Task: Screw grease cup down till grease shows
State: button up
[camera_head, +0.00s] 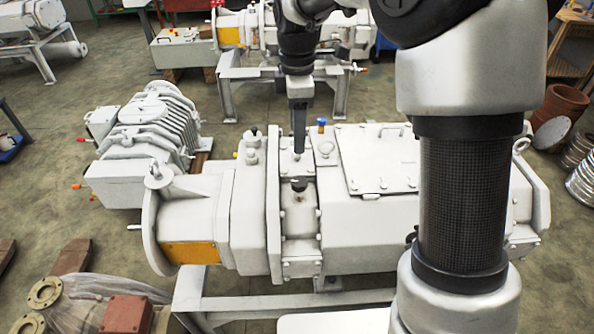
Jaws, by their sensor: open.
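My gripper (299,150) points straight down over the middle of the white screw vacuum pump (376,225). It is open, and I see nothing held in it. Its fingers overlap in this view, so the gap between them is hidden. A small dark round fitting (298,185) sits on the pump just below the fingertips in the picture; it may be the grease cup, but I cannot tell. A blue-topped fitting (321,125) stands upright to the right of the gripper. No grease can be made out at this size.
A flat cover with a handle (381,160) lies right of the gripper. An upright fitting (251,139) stands to the left. A ribbed white machine (150,130) stands at left, another pump (240,32) behind. My arm hides part of the pump's right side.

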aim_at(297, 181)
notch_tip(297, 181, down, 15)
jog(key=shift+b, duration=0.7)
jog(key=c, duration=1.1)
jog(key=shift+o, duration=0.2)
jog(key=shift+m, duration=0.4)
